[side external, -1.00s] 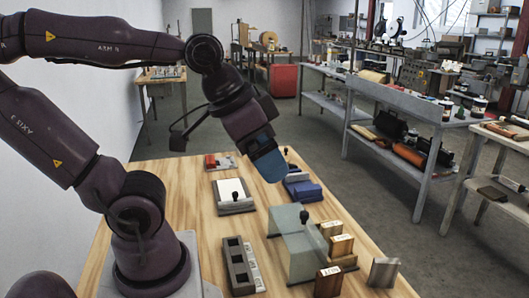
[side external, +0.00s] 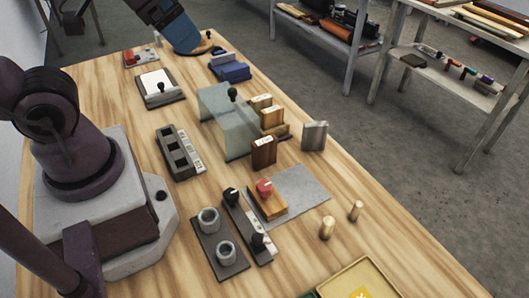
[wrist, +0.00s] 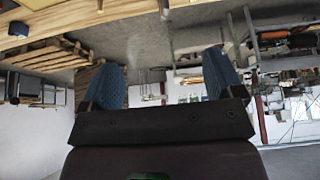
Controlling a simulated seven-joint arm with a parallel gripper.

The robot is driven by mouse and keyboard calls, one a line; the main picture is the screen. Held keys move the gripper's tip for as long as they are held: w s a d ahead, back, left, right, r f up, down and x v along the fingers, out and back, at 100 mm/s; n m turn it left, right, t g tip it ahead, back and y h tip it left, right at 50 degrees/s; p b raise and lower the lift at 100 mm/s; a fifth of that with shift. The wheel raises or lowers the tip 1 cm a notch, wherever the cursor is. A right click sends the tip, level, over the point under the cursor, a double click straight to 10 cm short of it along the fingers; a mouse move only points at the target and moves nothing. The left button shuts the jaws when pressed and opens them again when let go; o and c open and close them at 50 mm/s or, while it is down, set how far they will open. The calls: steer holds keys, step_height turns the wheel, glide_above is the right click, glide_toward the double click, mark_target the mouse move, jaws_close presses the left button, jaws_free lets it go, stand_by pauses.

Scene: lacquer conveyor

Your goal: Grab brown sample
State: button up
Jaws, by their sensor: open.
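A dark brown block (side external: 263,152) with a pale label on top stands upright on the wooden table in the side external view. It is in front of two lighter tan blocks (side external: 262,104) (side external: 271,117) and beside a clear greenish cover (side external: 222,110). A grey block (side external: 315,135) stands to its right. My gripper (side external: 188,48) is near the far end of the table, well away from the brown block. The wrist view shows its two blue fingers spread, with nothing between them (wrist: 165,82). No sample block is recognisable there.
A blue item (side external: 232,70) and a white pad (side external: 159,86) lie near my gripper. A slotted grey holder (side external: 178,152), a plate with two grey cups (side external: 218,240), a red-knobbed stamp (side external: 266,195) and a yellow tray (side external: 358,278) stand nearer.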

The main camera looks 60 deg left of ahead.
steer(key=shift+o, duration=0.4)
steer(key=m+g, duration=0.6)
steer(key=m, duration=1.2)
glide_toward(265, 142)
step_height(265, 142, down, 12)
steer(key=shift+s+f, duration=0.1)
steer(key=shift+f, duration=0.05)
steer(key=c, duration=1)
